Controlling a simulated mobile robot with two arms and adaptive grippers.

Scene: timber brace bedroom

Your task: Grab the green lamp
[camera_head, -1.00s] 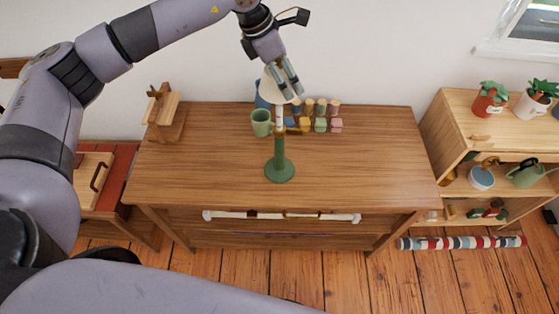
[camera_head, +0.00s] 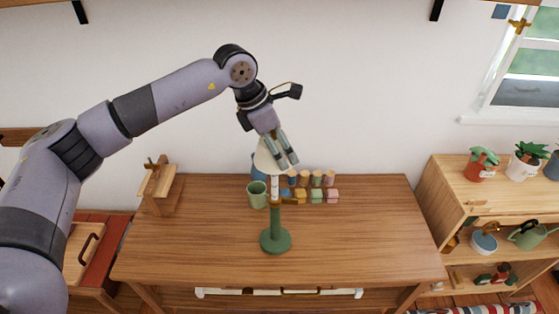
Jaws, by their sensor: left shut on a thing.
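The green lamp (camera_head: 275,238) has a round green base, a green stem with a white upper part, and a pale cream shade (camera_head: 266,160). It looks upright over the wooden desk; I cannot tell whether its base touches the top. My left gripper (camera_head: 287,162) comes down from above at the shade's right side. Its fingers are shut on the lamp near the shade and hide part of it. My right gripper is out of view.
A green mug (camera_head: 257,195) stands close behind the lamp's left side. Several small coloured pots and blocks (camera_head: 318,195) sit just right of the stem. A wooden stand (camera_head: 158,185) is at the desk's left. The desk's front and right (camera_head: 380,235) are clear.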

